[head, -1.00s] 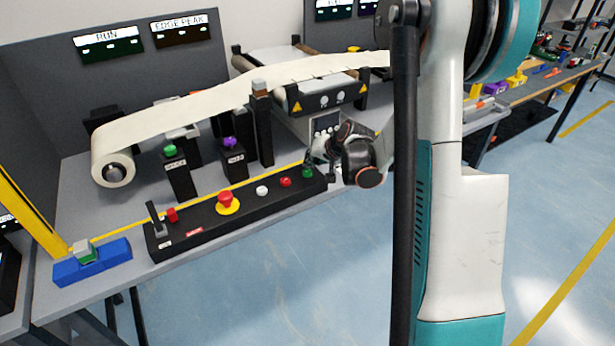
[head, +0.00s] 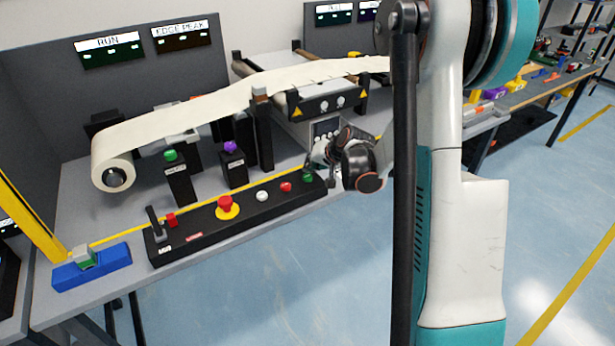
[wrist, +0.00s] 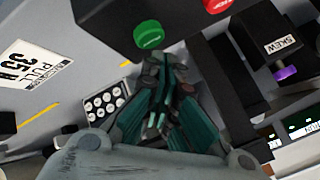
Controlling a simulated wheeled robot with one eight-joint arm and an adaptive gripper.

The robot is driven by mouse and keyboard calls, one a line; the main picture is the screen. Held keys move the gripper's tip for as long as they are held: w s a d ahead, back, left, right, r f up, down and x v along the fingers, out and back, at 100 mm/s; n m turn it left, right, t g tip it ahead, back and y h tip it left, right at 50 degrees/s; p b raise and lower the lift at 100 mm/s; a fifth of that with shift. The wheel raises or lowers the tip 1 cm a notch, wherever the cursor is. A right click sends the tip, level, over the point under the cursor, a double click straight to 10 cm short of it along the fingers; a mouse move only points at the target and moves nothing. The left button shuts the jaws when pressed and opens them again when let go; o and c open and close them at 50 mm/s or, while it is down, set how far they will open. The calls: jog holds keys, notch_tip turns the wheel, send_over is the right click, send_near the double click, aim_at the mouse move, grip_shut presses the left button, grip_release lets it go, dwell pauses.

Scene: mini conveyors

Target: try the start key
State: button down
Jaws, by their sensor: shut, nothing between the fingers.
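A green button (head: 307,177) sits at the right end of a long black control box (head: 190,243). I take it for the start key; no label on it is readable. In the wrist view the green button (wrist: 148,36) is at top centre, with its face unobstructed. My gripper (head: 316,160) is shut and empty, close to the button at the box's right end. In the wrist view its closed fingertips (wrist: 163,68) appear just below the button. I cannot tell whether they touch the box.
The box also carries a red button (head: 286,187), a white button (head: 262,196), a red mushroom button (head: 226,204) and a lever (head: 155,224). Behind stand a purple-knobbed post (head: 234,168), a green-knobbed post (head: 178,181) and a white web (head: 215,103). A keypad (wrist: 106,102) is near my fingers.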

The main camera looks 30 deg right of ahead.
aim_at(310, 175)
jog(key=shift+f, duration=0.1)
dwell(0.3)
jog(key=shift+f+b, duration=0.35)
jog(key=shift+b, duration=0.1)
jog(key=shift+f+b, duration=0.4)
jog(key=shift+f, duration=0.05)
dwell(0.6)
jog(key=shift+r, duration=0.15)
jog(key=shift+r+p, duration=0.55)
jog(key=shift+r, duration=0.2)
jog(key=shift+r, duration=0.15)
jog(key=shift+r+p, duration=1.7)
jog(key=shift+r, duration=0.7)
